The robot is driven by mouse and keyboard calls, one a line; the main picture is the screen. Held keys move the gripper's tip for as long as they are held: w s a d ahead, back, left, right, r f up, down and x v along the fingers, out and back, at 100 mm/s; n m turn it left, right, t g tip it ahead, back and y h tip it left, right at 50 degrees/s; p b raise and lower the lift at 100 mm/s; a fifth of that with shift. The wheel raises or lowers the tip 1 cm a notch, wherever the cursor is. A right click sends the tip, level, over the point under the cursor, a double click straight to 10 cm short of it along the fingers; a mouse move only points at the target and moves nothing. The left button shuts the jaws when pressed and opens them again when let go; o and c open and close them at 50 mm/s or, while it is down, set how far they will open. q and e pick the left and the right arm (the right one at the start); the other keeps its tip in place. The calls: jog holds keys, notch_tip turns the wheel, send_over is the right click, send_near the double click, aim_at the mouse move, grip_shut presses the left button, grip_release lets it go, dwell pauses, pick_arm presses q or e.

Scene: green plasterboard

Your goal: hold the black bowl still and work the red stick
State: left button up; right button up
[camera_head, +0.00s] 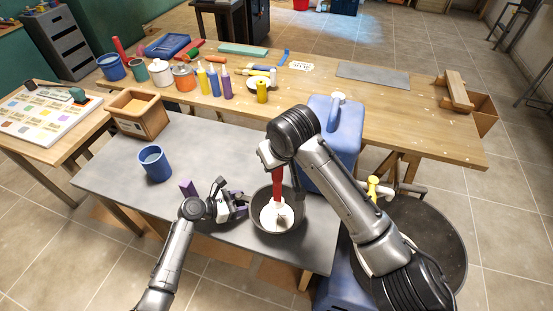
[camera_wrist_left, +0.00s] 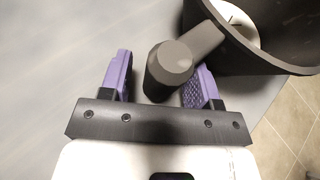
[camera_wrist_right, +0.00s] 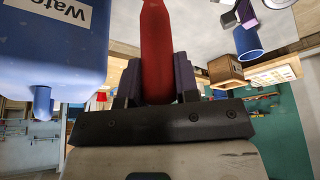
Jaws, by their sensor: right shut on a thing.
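The black bowl (camera_head: 297,222) stands near the front edge of the grey table, with white material (camera_head: 270,217) inside. A stubby dark handle (camera_wrist_left: 172,68) joins its side. My left gripper (camera_head: 242,204) is open at the bowl's left; in the left wrist view its purple fingers (camera_wrist_left: 160,82) stand on either side of the handle, with a clear gap at the left finger. The red stick (camera_head: 278,188) stands roughly upright with its lower end in the bowl. My right gripper (camera_wrist_right: 156,78) is shut on the red stick (camera_wrist_right: 156,35) above the bowl. The stick's tip is hard to make out.
A blue cup (camera_head: 154,164), a small purple block (camera_head: 188,188) and a wooden box (camera_head: 138,113) are left on the grey table (camera_head: 110,170). A blue water container (camera_head: 335,150) stands behind my right arm. The wooden bench (camera_head: 400,120) behind holds bottles and pots.

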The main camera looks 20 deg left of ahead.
pick_arm(q)
jog(key=v, duration=1.2)
